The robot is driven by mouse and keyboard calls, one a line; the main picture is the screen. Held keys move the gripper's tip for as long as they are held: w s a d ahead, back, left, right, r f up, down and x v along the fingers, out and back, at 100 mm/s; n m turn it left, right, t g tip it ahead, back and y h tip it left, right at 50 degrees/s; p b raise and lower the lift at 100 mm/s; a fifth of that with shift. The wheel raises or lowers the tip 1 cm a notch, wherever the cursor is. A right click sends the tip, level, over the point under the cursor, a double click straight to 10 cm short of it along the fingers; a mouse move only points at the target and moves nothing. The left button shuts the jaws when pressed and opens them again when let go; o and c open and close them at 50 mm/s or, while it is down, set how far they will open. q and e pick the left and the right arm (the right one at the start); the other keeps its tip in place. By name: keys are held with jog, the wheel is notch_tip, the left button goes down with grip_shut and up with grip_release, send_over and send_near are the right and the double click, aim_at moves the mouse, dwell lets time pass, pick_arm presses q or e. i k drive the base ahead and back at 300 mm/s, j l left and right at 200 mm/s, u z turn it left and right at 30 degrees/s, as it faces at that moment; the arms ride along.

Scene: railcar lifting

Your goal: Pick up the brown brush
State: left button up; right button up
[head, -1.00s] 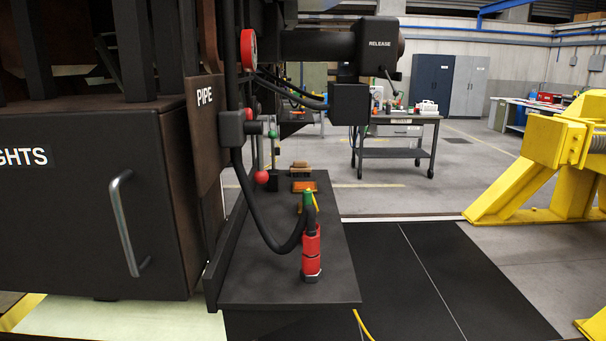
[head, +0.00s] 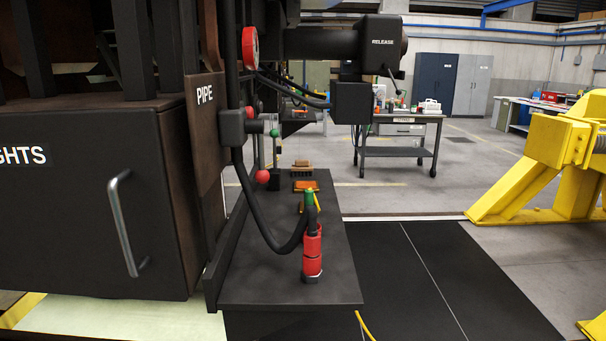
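A small brown brush (head: 301,168) lies at the far end of the dark shelf (head: 290,270) attached to the railcar. Its brown back is on top, with darker bristles below. An orange-brown item (head: 306,186) lies just in front of it on the same shelf. Neither of my grippers shows in the head view.
The dark cabinet (head: 90,200) with a handle is at left. Yellow stand (head: 545,165) is at right. The floor between is clear.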

aim_at(302, 168)
jog(key=u, duration=0.3)
jog(key=i+l+u, duration=0.2)
jog(key=u, duration=0.15)
jog(key=i+l+u, duration=0.1)
jog(key=l+u, duration=0.2)
jog(key=i+l+u, duration=0.15)
jog(key=l+u, duration=0.2)
